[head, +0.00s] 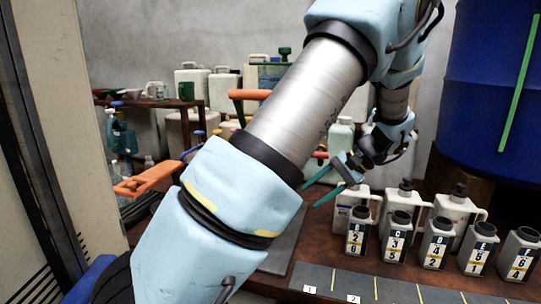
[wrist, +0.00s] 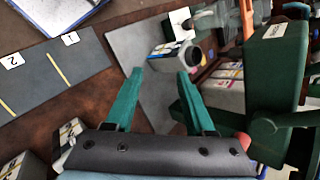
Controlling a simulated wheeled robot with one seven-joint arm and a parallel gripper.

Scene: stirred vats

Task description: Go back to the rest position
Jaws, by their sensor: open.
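My gripper (head: 311,194) is at the end of my arm, right of the middle of the head view, left of the row of labelled bottles. Its two green fingers point down to the left. In the wrist view my gripper (wrist: 160,72) shows its fingers spread apart with nothing held between them. A grey-and-white bottle (wrist: 174,56) lies in view just beyond the fingertips, apart from them. My arm crosses the middle of the head view and hides part of the bench behind it.
Several labelled grey bottles (head: 398,236) stand on the right bench, with white jugs (head: 456,211) behind. A numbered dark mat (head: 390,291) lies in front. A blue vat (head: 490,90) stands at the right. White canisters (head: 193,85) stand at the back. A green container (wrist: 275,70) is close right of the fingers.

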